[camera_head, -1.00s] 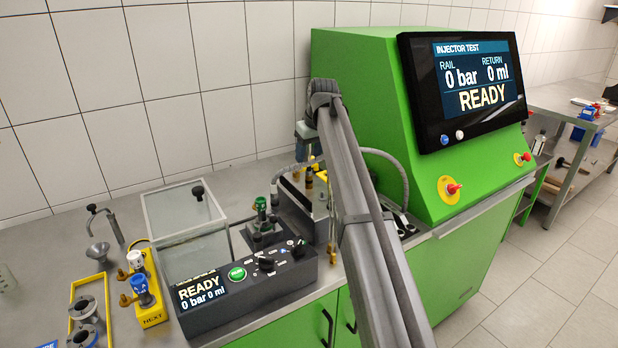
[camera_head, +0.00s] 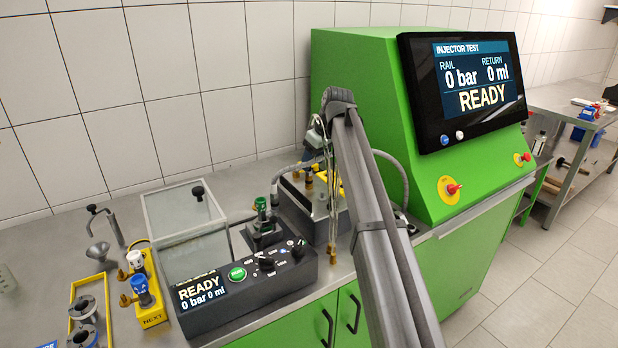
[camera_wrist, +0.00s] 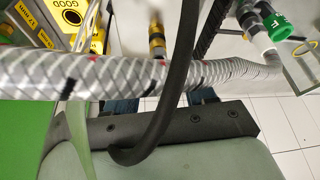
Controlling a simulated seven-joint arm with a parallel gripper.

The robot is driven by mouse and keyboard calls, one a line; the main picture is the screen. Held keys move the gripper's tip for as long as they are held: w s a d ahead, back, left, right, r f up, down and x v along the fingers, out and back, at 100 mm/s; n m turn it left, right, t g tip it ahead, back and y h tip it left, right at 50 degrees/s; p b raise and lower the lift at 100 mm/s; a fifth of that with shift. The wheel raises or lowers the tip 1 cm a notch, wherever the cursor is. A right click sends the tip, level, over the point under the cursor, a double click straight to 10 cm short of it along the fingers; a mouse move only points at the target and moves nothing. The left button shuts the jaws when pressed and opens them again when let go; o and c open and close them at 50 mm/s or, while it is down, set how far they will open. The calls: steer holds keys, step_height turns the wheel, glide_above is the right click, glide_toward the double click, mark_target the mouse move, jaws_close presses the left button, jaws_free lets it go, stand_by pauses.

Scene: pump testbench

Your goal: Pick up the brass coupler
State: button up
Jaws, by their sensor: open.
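In the head view my arm hides most of the gripper, above and behind the stand.
The braided hose (camera_wrist: 100,75) and black hose (camera_wrist: 180,80) cross close in front of the wrist camera. The green test machine (camera_head: 355,90) stands to the right. A control box (camera_head: 250,285), glass-sided tank (camera_head: 195,245) and yellow NEXT rack (camera_head: 150,310) stand left.

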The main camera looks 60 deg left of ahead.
mark_target(309, 178)
steer(key=shift+x, duration=2.85)
steer(key=shift+w+r, duration=0.1)
jaws_close()
